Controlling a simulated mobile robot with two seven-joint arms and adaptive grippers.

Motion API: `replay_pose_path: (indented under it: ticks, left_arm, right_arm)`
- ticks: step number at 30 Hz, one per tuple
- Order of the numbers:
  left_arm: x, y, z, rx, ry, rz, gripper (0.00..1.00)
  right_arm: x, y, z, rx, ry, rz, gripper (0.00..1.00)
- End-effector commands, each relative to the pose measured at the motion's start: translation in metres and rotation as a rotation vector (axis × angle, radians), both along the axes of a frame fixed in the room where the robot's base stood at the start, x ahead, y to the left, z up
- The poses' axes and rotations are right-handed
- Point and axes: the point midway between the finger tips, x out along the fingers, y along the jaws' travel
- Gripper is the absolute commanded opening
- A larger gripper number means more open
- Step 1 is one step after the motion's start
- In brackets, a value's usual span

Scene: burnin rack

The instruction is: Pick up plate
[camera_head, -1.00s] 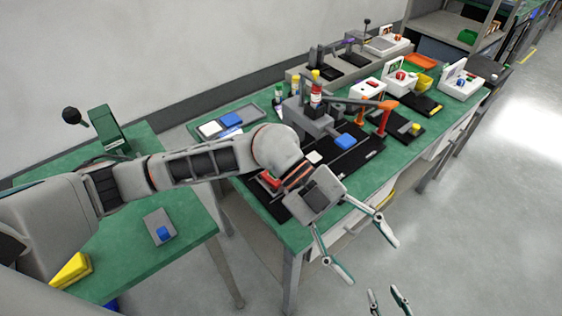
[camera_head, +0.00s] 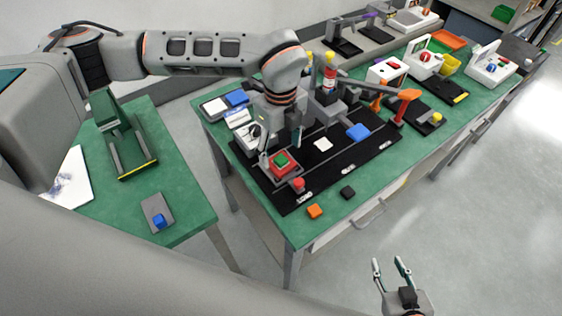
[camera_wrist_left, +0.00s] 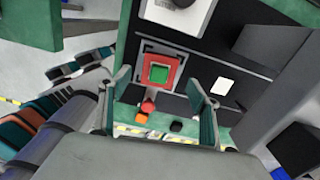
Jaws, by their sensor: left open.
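I cannot tell for sure which thing is the plate. A small green square (camera_head: 282,160) sits in a red square holder (camera_head: 286,170) on the black board; both also show in the wrist view, the green square (camera_wrist_left: 159,74) within the red holder (camera_wrist_left: 174,60). A flat white square (camera_head: 323,144) lies to the right on the board, also in the wrist view (camera_wrist_left: 222,86). My left gripper (camera_head: 281,152) is open and empty above the red holder, pointing down, its fingers apart on either side in the wrist view (camera_wrist_left: 157,80). My right gripper (camera_head: 390,263) is open and empty, low in front of the bench.
A red button (camera_head: 298,184) is just in front of the holder. A blue block (camera_head: 358,132) stands on the board. An orange block (camera_head: 314,211) and a black block (camera_head: 347,192) lie near the green bench edge. A grey post stands close on the right.

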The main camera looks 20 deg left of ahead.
Motion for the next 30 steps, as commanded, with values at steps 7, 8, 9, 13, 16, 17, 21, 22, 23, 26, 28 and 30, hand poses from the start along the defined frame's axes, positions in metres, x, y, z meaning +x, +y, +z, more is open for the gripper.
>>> replay_pose_path:
  ticks: [7, 8, 9, 13, 16, 17, 21, 22, 23, 26, 28, 30]
  left_arm:
    - [-0.004, -0.001, -0.034, -0.001, 0.004, 0.000, 0.62]
    - [-0.004, -0.001, -0.036, -0.001, 0.004, 0.000, 0.62]
    - [-0.003, -0.001, -0.038, -0.001, 0.004, 0.000, 0.62]
    - [-0.003, -0.001, -0.040, -0.001, 0.002, 0.000, 0.62]
    - [-0.003, -0.001, -0.040, -0.001, 0.002, -0.001, 0.62]
    - [-0.003, -0.001, -0.040, -0.001, 0.002, -0.001, 0.60]
    - [-0.003, -0.001, -0.040, -0.001, 0.002, -0.001, 0.24]
    - [-0.003, -0.001, -0.040, -0.001, 0.002, -0.001, 0.21]
    - [-0.003, -0.001, -0.040, -0.001, 0.002, -0.001, 0.21]
    - [-0.003, -0.001, -0.040, -0.002, 0.002, -0.001, 0.21]
    - [-0.003, -0.001, -0.040, -0.002, 0.002, -0.001, 0.21]
    - [-0.003, -0.001, -0.040, -0.002, 0.002, -0.001, 0.21]
  right_arm:
    - [0.001, 0.000, 0.009, 0.001, -0.002, 0.000, 0.36]
    - [0.001, 0.000, 0.009, 0.001, -0.003, 0.000, 0.36]
    - [0.001, 0.000, 0.010, 0.001, -0.003, 0.000, 0.36]
    - [0.002, 0.000, 0.010, 0.001, -0.005, 0.000, 0.36]
    - [0.002, 0.000, 0.011, 0.002, -0.007, 0.000, 0.36]
    - [0.002, 0.000, 0.011, 0.002, -0.007, 0.000, 0.36]
    - [0.003, 0.000, 0.012, 0.002, -0.008, 0.000, 0.36]
    - [0.003, 0.000, 0.012, 0.001, -0.008, -0.001, 0.36]
    - [0.003, 0.000, 0.012, 0.001, -0.008, -0.001, 0.36]
    - [0.003, 0.000, 0.012, 0.001, -0.008, -0.001, 0.36]
    - [0.003, 0.000, 0.012, 0.001, -0.008, -0.001, 0.36]
    - [0.003, 0.000, 0.012, 0.001, -0.008, -0.001, 0.36]
